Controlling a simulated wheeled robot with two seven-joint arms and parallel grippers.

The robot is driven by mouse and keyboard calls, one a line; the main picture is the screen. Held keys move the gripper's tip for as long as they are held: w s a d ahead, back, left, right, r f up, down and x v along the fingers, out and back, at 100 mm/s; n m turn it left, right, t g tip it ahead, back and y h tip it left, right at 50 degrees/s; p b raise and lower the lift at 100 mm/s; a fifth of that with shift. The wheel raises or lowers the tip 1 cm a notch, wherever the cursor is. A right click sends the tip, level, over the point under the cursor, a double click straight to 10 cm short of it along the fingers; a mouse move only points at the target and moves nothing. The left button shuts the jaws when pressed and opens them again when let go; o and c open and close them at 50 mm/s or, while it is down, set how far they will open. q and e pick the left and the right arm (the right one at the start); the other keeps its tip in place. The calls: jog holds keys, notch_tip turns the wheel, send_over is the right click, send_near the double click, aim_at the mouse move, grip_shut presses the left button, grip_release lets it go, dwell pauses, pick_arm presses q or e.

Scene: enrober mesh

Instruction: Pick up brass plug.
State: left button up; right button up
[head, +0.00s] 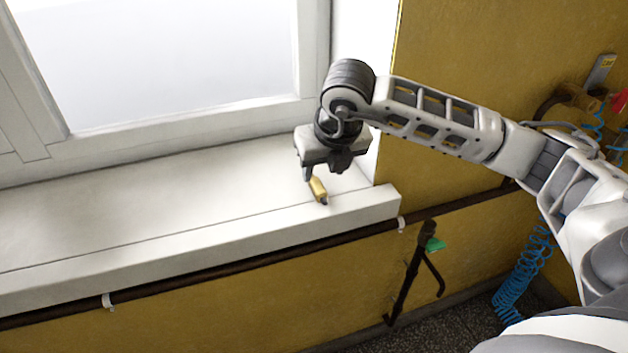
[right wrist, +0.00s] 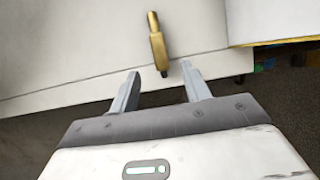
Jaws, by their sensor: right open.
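The brass plug (head: 318,189) lies on the white window sill near its right end, close to the front edge. In the right wrist view the plug (right wrist: 157,43) is a gold block with a narrower stem at one end and a dark tip at the other. My right gripper (head: 321,176) is over the sill at the plug in the head view. In the right wrist view its two fingers (right wrist: 161,82) are apart, and the plug lies just beyond the fingertips, roughly in line with the gap. Nothing is held. My left gripper is not in view.
The white sill (head: 150,207) is otherwise bare, with a window frame (head: 190,125) behind it. A dark pipe (head: 250,249) runs along the yellow wall below the sill. A black stand with a green part (head: 434,244) and blue coiled hoses (head: 522,270) are at the right.

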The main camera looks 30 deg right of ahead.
aim_at(320, 189)
jog(key=shift+s+p+x, duration=0.15)
jog(key=shift+p+x, duration=0.15)
jog(key=shift+x, duration=1.25)
jog(key=shift+s+p+x, duration=0.1)
jog(key=shift+p+x, duration=0.15)
jog(key=shift+x, duration=1.3)
grip_shut()
